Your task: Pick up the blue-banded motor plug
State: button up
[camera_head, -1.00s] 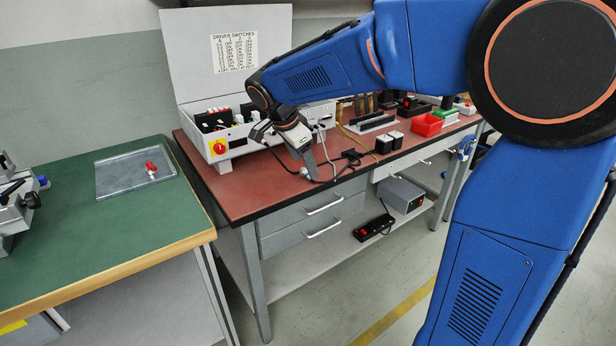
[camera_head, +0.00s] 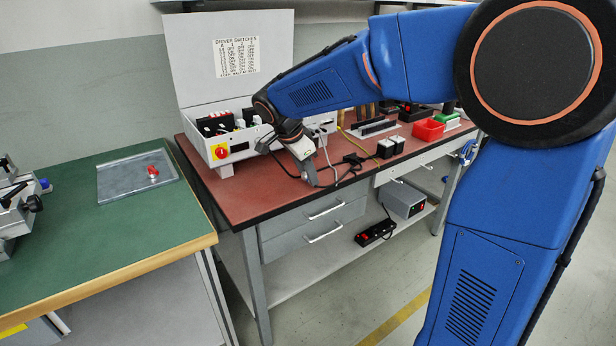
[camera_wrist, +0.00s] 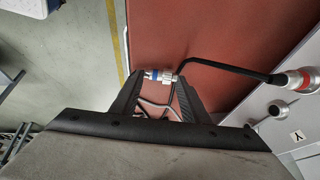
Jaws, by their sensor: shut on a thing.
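The blue-banded motor plug (camera_wrist: 160,75) is a small silver-white cylinder with a blue band. In the wrist view it lies crosswise between the fingertips of my gripper (camera_wrist: 159,80), which is shut on it. A black cable (camera_wrist: 228,66) runs from the plug side to the right. In the head view my gripper (camera_head: 312,178) points down at the front edge of the red-brown bench top (camera_head: 255,198). The plug is too small to make out there, and whether it touches the bench is unclear.
The control box (camera_head: 230,150) with its raised lid stands behind my gripper. Black cables (camera_head: 352,160) lie on the bench to the right. Black blocks (camera_head: 390,147) and a red bin (camera_head: 429,129) stand farther right. A green table (camera_head: 140,225) is at the left.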

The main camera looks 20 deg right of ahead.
aim_at(307, 179)
notch_tip(307, 179, up, 10)
jog(key=shift+w+d+f+n+g+y, duration=0.1)
jog(key=shift+f+g+y, duration=0.25)
jog(key=shift+f, duration=1.2)
jog(key=shift+w+d+f+n+g+y, duration=0.1)
jog(key=shift+f+g+y, duration=0.25)
jog(key=shift+f, duration=1.25)
jog(key=shift+w+d+f+n+g+y, duration=0.15)
jog(key=shift+f+g, duration=0.25)
jog(key=shift+f, duration=1.15)
jog(key=shift+a, duration=0.1)
jog(key=o, duration=1.2)
jog(key=shift+o, duration=0.2)
